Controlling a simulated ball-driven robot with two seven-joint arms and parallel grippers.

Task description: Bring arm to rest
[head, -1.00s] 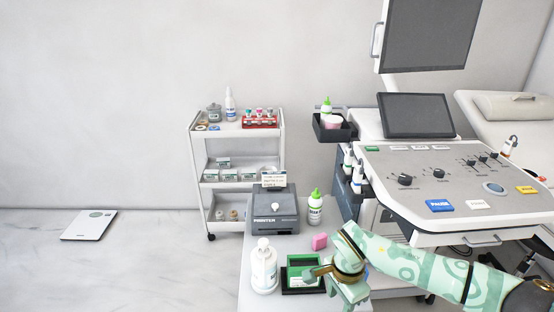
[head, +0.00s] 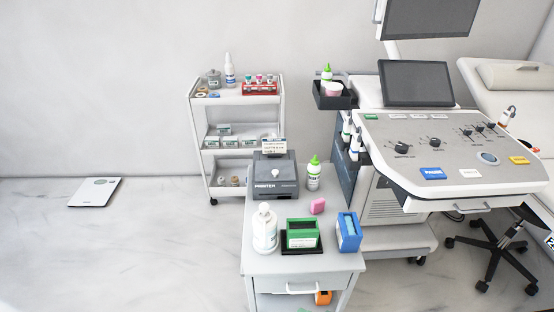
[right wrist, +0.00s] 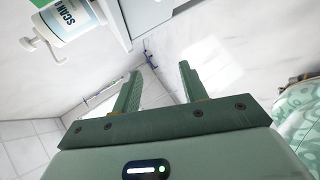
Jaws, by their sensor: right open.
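My right gripper (right wrist: 160,95) shows only in the right wrist view. Its two green fingers are spread apart with nothing between them. Pale floor and wall lie beyond the fingers. Neither of my grippers shows in the head view, so the arm is clear of the small table (head: 262,205) there. A patterned pale green part of my own body shows at the right edge of the right wrist view.
A pump bottle (right wrist: 68,18) is at upper left in the right wrist view.

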